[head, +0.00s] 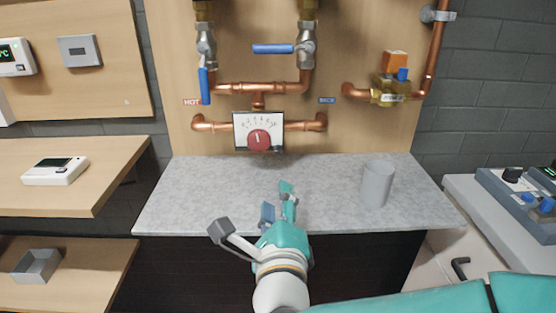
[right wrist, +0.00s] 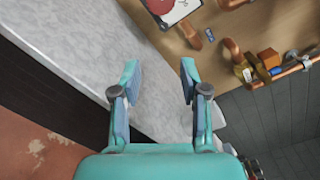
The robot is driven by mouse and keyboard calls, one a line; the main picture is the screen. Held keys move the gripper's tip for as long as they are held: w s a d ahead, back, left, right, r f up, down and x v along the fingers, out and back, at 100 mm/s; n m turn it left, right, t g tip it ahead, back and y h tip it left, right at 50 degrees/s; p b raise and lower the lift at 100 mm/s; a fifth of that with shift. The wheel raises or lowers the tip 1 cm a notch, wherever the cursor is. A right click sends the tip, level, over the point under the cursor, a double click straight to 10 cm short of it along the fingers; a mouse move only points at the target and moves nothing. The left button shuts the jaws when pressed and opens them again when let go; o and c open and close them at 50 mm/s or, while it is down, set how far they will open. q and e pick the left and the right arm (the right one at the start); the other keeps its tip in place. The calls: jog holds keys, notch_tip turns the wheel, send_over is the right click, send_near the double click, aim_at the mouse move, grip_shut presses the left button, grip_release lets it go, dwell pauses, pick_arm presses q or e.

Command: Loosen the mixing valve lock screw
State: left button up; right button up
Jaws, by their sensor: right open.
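The mixing valve (head: 258,124) is a white scale plate with a red knob (head: 259,140), set between copper pipes on the wooden panel. A small dark piece (head: 278,149) shows at the plate's lower right; I cannot tell if it is the lock screw. In the right wrist view, part of the red knob (right wrist: 160,5) shows at the top edge. My right gripper (head: 278,200) is over the front part of the grey counter, below and apart from the valve. Its teal fingers are spread and empty in the right wrist view (right wrist: 159,72). My left gripper is out of view.
A grey cup (head: 377,184) stands on the counter (head: 190,190) to the right. Blue-handled valves (head: 205,85) and a brass valve with an orange top (head: 393,75) are above. A control unit (head: 520,195) stands at right. Left shelves hold a white thermostat (head: 55,171) and a tray (head: 37,265).

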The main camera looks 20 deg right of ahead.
aim_at(279, 152)
jog(key=x, duration=1)
jog(key=d+x, duration=0.1)
jog(key=x, duration=0.5)
jog(key=shift+s, duration=0.2)
grip_shut()
